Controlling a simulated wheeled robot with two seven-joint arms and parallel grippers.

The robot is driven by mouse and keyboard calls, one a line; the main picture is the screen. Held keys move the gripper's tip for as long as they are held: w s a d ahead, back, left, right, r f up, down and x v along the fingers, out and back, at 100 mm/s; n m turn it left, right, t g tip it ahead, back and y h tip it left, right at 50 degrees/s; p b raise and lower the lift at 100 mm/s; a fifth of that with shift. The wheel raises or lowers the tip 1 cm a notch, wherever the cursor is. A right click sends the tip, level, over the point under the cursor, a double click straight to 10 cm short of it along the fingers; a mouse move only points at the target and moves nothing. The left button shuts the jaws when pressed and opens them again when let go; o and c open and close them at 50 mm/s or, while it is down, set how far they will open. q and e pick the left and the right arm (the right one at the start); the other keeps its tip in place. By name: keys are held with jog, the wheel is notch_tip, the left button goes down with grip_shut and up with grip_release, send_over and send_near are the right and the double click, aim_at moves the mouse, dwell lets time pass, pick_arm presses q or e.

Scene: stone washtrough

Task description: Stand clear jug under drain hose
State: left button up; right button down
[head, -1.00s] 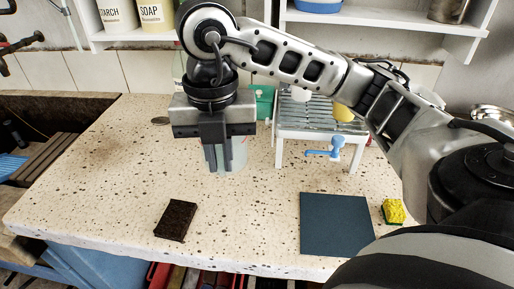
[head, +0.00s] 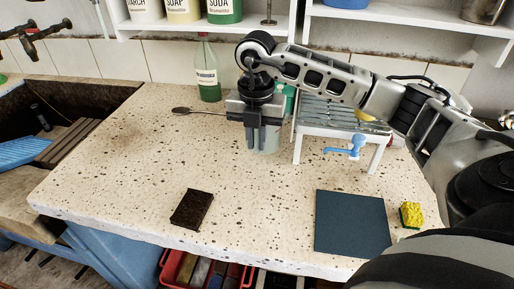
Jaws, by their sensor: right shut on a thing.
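My right gripper (head: 262,142) points down over the far middle of the speckled stone top, shut on a clear jug (head: 272,143). The fingers hide much of the jug, and I cannot tell whether its base touches the stone. To its right stands a white slatted rack (head: 318,130) with a blue tap (head: 347,148) on its front. I cannot make out a drain hose with certainty. My left gripper is not in view.
A dark blue mat (head: 352,222), a yellow-green sponge (head: 411,214) and a dark brown block (head: 192,208) lie nearer the front edge. A green bottle (head: 207,75) and a long spoon-like tool (head: 182,111) are at the back. The left part of the top is clear.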

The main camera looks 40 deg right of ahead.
aim_at(257, 150)
jog(key=shift+w+d+f, duration=0.15)
jog(key=shift+f, duration=0.85)
jog(key=shift+w+d+f, duration=0.1)
jog(key=shift+d+f, duration=0.05)
jog(key=shift+f, duration=1)
jog(key=c, duration=1.5)
grip_release()
